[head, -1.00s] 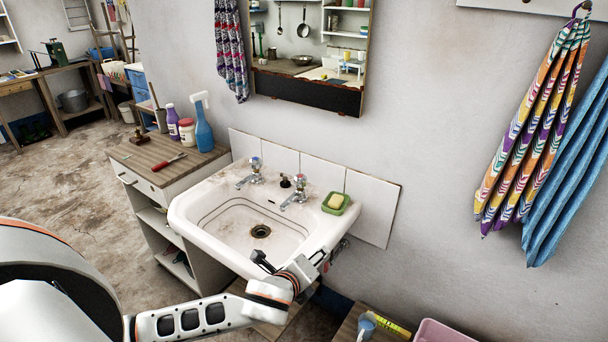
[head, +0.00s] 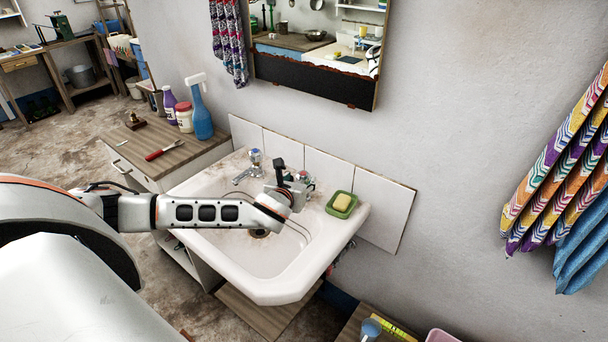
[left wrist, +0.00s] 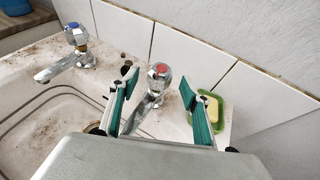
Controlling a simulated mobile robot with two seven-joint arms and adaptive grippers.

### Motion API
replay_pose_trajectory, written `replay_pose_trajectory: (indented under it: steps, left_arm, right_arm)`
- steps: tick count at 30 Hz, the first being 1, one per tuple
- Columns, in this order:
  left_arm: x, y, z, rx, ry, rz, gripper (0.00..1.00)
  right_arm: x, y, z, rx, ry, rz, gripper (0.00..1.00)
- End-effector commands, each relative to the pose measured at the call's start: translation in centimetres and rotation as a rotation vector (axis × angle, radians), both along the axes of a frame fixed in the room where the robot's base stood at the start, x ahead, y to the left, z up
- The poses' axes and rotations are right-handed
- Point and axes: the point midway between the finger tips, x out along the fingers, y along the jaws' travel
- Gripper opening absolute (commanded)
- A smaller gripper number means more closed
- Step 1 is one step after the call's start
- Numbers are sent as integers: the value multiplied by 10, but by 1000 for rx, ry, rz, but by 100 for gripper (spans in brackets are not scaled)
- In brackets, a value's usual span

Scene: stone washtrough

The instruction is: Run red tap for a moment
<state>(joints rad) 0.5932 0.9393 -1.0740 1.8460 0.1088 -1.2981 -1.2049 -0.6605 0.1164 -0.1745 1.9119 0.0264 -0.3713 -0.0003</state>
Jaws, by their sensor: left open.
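The red tap (left wrist: 159,77) stands at the back of the sink, a chrome tap with a red dot on its clear knob. In the left wrist view its knob shows between the spread fingers, a little beyond their tips. In the head view the red tap (head: 307,181) is partly hidden behind my left gripper (head: 290,176). My left gripper (left wrist: 158,80) is open and empty, held over the back of the basin. The blue-marked tap (left wrist: 75,38) is to the left; it also shows in the head view (head: 254,161). My right gripper is not in view.
The white sink (head: 285,292) is below my arm. A green soap dish (head: 341,204) with yellow soap sits on its right rim, close to the right finger. White tiles (head: 385,215) and the wall stand behind. Bottles and a blue spray bottle (head: 202,122) stand on the left cabinet.

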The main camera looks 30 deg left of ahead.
Motion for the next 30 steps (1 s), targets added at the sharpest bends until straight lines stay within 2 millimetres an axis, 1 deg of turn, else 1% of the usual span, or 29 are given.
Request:
replay_pose_trajectory:
  steps: [1,3,9,15,22,23,24,27,30]
  left_arm:
    - [8,2,-3,0,-2,2,47]
    - [17,5,-7,0,-2,2,47]
    - [37,11,-16,-2,-1,1,47]
    - [45,14,-19,-2,-1,0,47]
    - [45,14,-20,-3,-1,0,47]
    - [45,14,-20,-3,-1,0,42]
    - [45,14,-20,-3,-1,0,32]
    - [45,14,-20,-3,-1,0,8]
    - [45,14,-20,-3,-1,0,8]
  right_arm:
    - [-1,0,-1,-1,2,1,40]
    - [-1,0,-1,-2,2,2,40]
    - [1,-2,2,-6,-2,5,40]
    - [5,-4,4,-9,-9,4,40]
    - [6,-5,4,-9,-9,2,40]
    - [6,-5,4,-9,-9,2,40]
    - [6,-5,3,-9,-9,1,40]
    - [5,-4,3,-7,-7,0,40]
    - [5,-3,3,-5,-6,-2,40]
